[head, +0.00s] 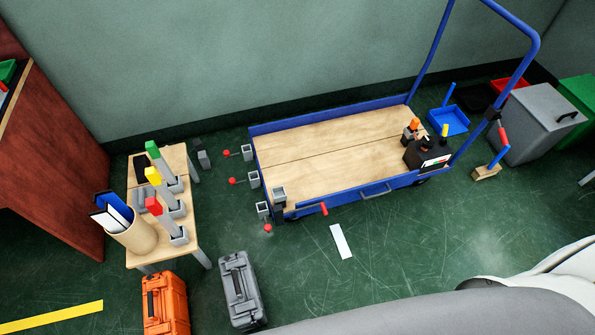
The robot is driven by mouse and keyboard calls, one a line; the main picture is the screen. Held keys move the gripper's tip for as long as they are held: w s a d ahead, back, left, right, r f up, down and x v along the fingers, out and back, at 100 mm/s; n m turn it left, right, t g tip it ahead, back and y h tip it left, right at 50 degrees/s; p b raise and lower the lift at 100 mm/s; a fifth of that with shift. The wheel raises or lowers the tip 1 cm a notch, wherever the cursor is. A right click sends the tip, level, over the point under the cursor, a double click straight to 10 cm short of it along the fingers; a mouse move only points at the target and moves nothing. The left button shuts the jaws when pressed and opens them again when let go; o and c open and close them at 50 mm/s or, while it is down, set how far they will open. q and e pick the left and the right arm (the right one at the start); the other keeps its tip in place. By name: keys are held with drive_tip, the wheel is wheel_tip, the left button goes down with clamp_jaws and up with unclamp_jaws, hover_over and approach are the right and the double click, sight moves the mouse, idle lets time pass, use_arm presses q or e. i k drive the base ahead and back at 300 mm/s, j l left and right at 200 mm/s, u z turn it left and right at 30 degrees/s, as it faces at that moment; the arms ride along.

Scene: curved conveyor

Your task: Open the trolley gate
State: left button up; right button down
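The trolley (330,150) stands near the wall, with a wooden deck, low blue sides and a tall blue push handle (525,50) at its right end. A blue side rail (345,196) with a grey handle (375,190) runs along its near edge. A short red lever (324,209) sits by the near left corner, beside a grey post (279,197). I cannot tell for sure which part is the gate or whether it is latched. Neither of my grippers is in view.
A black box (428,153) with tools sits on the deck's right end. Grey sockets (253,179) with red knobs stand left of the trolley. A small table (175,240), an orange case (165,303) and a grey case (240,290) are further left. Floor before the trolley is mostly clear.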

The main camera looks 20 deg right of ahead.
sight(378, 188)
drive_tip(key=z, duration=1.1)
drive_tip(key=i+l+u, duration=0.45)
drive_tip(key=i+l, duration=0.05)
drive_tip(key=i, duration=0.1)
